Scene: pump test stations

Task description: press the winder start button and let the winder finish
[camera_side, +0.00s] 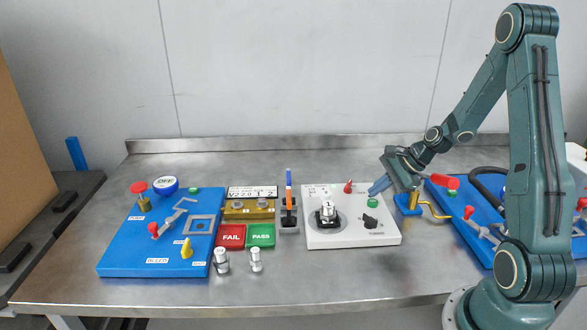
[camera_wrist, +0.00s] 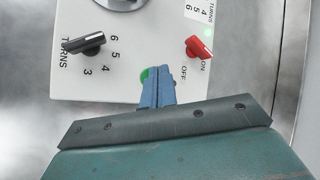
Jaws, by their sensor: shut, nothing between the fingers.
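The winder (camera_side: 325,238) is a white box with a round spool seat holding a metal part (camera_side: 327,209). On its top are a green button (camera_side: 373,203), a red ON/OFF knob (camera_side: 348,187) and a black TURNS knob (camera_side: 370,221). My gripper (camera_side: 371,193) is shut and empty, its blue fingertips pointing down at the green button. In the wrist view the fingertips (camera_wrist: 157,76) partly cover the green button (camera_wrist: 147,74). I cannot tell whether they touch it. The red knob (camera_wrist: 199,47) and black knob (camera_wrist: 84,44) stand clear of the fingers.
A blue station (camera_side: 135,255) with a red knob and levers is at left. FAIL (camera_side: 231,237) and PASS (camera_side: 261,235) pads and two metal fittings (camera_side: 222,261) lie left of the winder. Another blue board (camera_side: 458,222) is at right, partly behind my arm. The front table strip is mostly clear.

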